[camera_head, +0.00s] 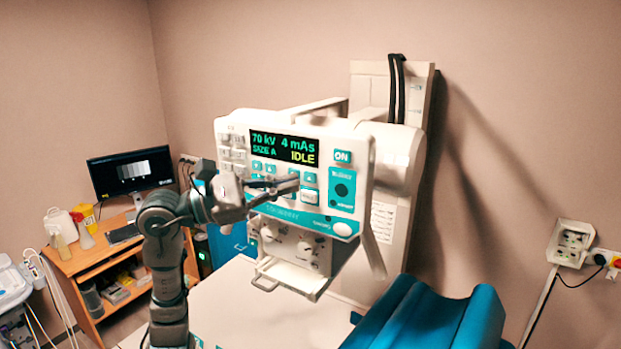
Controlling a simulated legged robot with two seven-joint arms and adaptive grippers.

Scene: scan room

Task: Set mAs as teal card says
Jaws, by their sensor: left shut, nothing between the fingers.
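The x-ray control panel (228,128) stands in the middle of the head view. Its display (284,149) reads 70 kV, 4 mAs, SIZE A and IDLE. Small teal arrow buttons (309,178) sit in a row under the display. My left gripper (296,184) is shut and empty, with its fingertips in front of the panel just below this row. I cannot tell whether they touch it. The gripper hides part of the lower buttons. I cannot make out a separate teal card with an mAs value. My right gripper is not in view.
A teal ON button (342,156) is right of the display. Below the panel is the collimator (292,248) with a handle. A teal cushion (430,315) lies at lower right. A wooden desk (80,262) with a monitor (131,171) stands at left.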

